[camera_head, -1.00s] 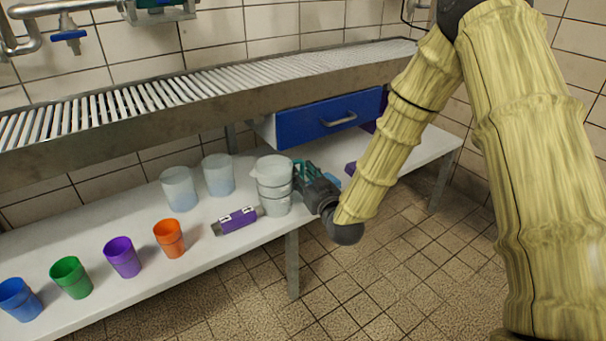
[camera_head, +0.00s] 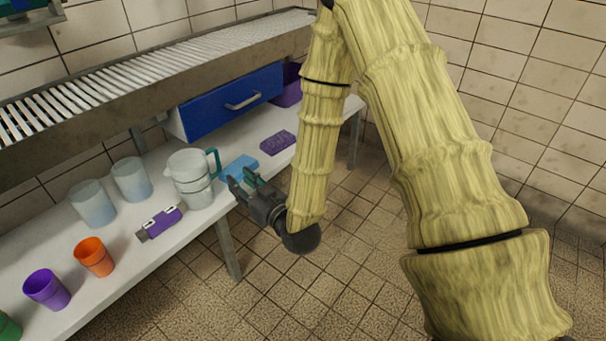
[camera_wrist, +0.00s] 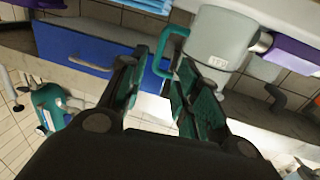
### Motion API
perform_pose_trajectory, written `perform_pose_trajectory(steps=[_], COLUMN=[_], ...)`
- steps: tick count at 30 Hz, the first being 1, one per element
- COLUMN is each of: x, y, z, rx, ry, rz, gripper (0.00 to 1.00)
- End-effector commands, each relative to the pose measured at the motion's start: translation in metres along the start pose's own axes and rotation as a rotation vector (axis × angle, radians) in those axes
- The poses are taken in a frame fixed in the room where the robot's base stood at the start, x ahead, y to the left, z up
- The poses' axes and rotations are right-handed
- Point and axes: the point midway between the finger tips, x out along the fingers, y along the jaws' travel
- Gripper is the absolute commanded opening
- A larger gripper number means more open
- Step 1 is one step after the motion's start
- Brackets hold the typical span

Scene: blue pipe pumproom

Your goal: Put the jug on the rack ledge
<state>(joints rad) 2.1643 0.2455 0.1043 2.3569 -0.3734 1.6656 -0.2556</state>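The jug (camera_head: 188,181) is pale and translucent with a teal handle on its right side. It stands upright on the white lower bench. It also shows upside down in the wrist view (camera_wrist: 220,42), with its handle just beyond my fingertips. My gripper (camera_head: 241,181) is to the right of the jug, at the bench's front edge, apart from the handle. In the wrist view its two fingers (camera_wrist: 160,78) are spread with nothing held between them. The slatted metal rack (camera_head: 115,75) runs above the bench along the wall, and its bars look empty.
Two translucent cups (camera_head: 131,179), an orange cup (camera_head: 94,257), a purple cup (camera_head: 46,289) and a purple-and-white device (camera_head: 160,223) are left of the jug. A blue block (camera_head: 240,168) and a purple block (camera_head: 278,142) lie right of it. A blue drawer (camera_head: 232,103) hangs beneath the rack.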

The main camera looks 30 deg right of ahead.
Motion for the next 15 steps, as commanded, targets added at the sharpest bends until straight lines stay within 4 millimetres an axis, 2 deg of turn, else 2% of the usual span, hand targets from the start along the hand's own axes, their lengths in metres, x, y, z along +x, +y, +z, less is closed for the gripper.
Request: perform_pose_trajectory(steps=[2,4,5,8,9,11,12,14,15], x=[-0.003,-0.01,-0.015,-0.042,-0.058,-0.085,-0.104,-0.137,-0.161], y=[-0.001,-0.003,-0.004,-0.009,-0.011,-0.013,-0.015,-0.017,-0.019], z=[0.012,0.034,0.048,0.108,0.135,0.173,0.197,0.23,0.25], rx=[0.003,0.01,0.014,0.037,0.047,0.064,0.076,0.095,0.107], ry=[-0.033,-0.102,-0.144,-0.333,-0.423,-0.557,-0.645,-0.779,-0.867], rz=[0.0,-0.001,-0.001,0.005,0.01,0.022,0.031,0.048,0.061], gripper=[0.32,0.32,0.32,0.32,0.32,0.32,0.32,0.32,0.32])
